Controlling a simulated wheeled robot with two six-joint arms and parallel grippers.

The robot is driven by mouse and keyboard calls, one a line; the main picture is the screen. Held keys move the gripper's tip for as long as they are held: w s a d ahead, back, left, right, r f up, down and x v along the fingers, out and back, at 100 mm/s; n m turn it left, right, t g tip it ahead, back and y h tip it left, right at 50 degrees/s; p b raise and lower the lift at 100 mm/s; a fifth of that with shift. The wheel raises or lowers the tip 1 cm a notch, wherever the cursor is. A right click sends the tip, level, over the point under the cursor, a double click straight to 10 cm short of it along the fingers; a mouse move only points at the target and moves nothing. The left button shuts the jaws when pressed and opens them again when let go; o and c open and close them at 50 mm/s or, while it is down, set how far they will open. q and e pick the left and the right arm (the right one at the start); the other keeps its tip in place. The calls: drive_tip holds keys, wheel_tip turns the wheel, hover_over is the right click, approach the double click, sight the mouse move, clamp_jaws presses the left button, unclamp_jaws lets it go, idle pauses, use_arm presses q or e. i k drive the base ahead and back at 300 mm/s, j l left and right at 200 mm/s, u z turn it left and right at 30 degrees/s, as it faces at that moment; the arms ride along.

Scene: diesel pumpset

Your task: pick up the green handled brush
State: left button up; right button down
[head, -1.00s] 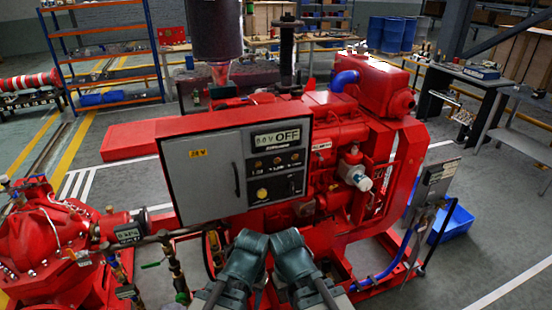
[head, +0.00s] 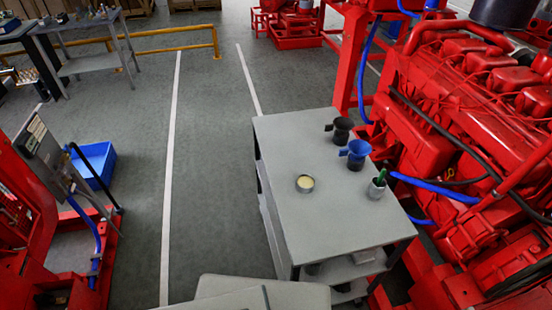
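A small green handle (head: 381,176) sticks up out of a grey cup (head: 376,190) near the right edge of a grey cart top (head: 290,140). It looks like the green handled brush; its bristles are hidden in the cup. Neither of my grippers shows in the head view now, so I cannot see whether they are open or shut.
A blue jug (head: 355,154), a black jug (head: 340,130) and a round tin (head: 305,183) stand on the cart. A red engine (head: 470,120) stands close on the cart's right. Clear floor (head: 215,150) lies to its left, with a blue bin (head: 94,165) beyond.

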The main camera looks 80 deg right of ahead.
sight(382, 174)
drive_tip(key=k+j+z, duration=0.15)
drive_tip(key=k, duration=0.5)
drive_tip(key=z, duration=3.2)
